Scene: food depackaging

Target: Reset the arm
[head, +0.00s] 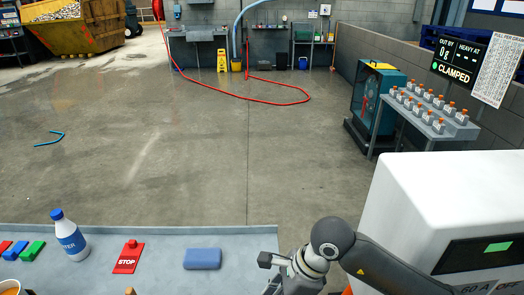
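My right arm comes in from the lower right, and its gripper (270,273) is at the bottom edge of the head view, at the right end of the grey table (150,240). The bottom edge cuts the gripper off, so I cannot tell whether its fingers are open or shut. I see nothing held in the part that shows. My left gripper and arm are not in view.
On the table are a water bottle (69,235), a red STOP plate (129,257), a blue block (202,259) and coloured blocks (34,251). A white machine (455,190) stands close at the right. A screen (458,59) reads CLAMPED. Open floor lies beyond.

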